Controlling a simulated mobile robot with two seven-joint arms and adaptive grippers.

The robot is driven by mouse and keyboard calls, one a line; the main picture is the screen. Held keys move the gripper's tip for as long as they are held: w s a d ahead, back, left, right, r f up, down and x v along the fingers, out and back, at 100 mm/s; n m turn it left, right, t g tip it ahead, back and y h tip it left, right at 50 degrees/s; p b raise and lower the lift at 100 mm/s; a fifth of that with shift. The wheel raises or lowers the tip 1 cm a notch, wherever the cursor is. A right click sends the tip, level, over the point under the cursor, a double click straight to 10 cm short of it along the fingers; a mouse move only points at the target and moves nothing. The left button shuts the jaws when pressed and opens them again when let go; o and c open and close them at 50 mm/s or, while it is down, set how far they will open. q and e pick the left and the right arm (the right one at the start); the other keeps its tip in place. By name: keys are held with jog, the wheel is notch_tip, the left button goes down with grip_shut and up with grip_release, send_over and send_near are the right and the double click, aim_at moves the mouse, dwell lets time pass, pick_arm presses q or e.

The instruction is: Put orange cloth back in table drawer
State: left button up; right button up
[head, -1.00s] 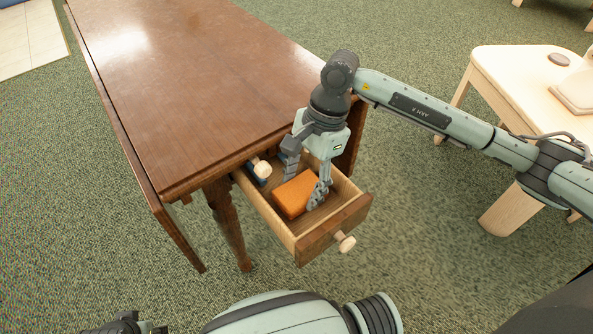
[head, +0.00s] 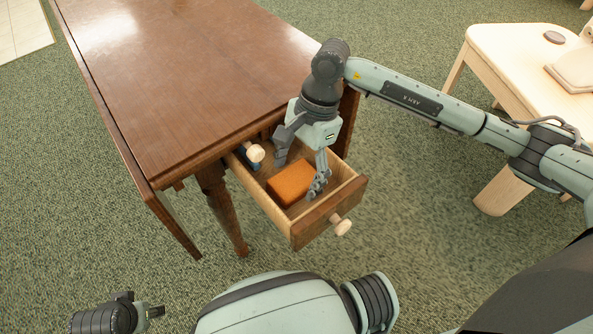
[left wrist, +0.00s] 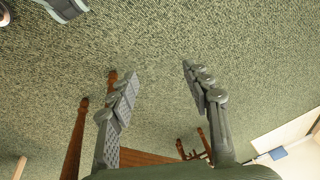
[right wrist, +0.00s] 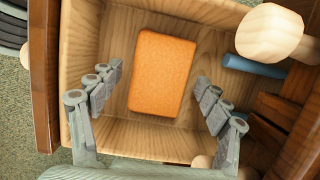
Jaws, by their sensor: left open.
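The orange cloth (head: 291,183), a folded block shape, lies on the floor of the open table drawer (head: 297,224). In the right wrist view the cloth (right wrist: 162,73) lies flat between and beyond the fingers, touching neither. My right gripper (head: 299,178) is open and empty, its fingers reaching down into the drawer around the cloth. It also shows in the right wrist view (right wrist: 158,100). My left gripper (left wrist: 160,90) is open and empty over the carpet; in the head view only part of the left arm shows at the bottom.
The brown wooden table (head: 190,70) stands above and behind the drawer. A blue item (right wrist: 252,66) lies deeper in the drawer, near a pale round knob (right wrist: 270,33). A light wood table (head: 510,60) stands at the right. Green carpet lies clear in front.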

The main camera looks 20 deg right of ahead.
aim_at(308, 169)
pick_arm(q)
jog(key=shift+s, duration=0.1)
pick_arm(e)
jog(key=shift+r, duration=0.2)
jog(key=shift+w+d+r, duration=0.15)
jog(key=shift+d+r, duration=0.05)
jog(key=shift+r, duration=0.25)
pick_arm(q)
jog(key=shift+s+a+r, duration=0.1)
jog(key=shift+s+r, duration=0.1)
jog(key=shift+r, duration=0.15)
pick_arm(e)
jog(key=s+v, duration=0.1)
jog(key=v, duration=0.9)
jog(key=shift+w+r, duration=0.45)
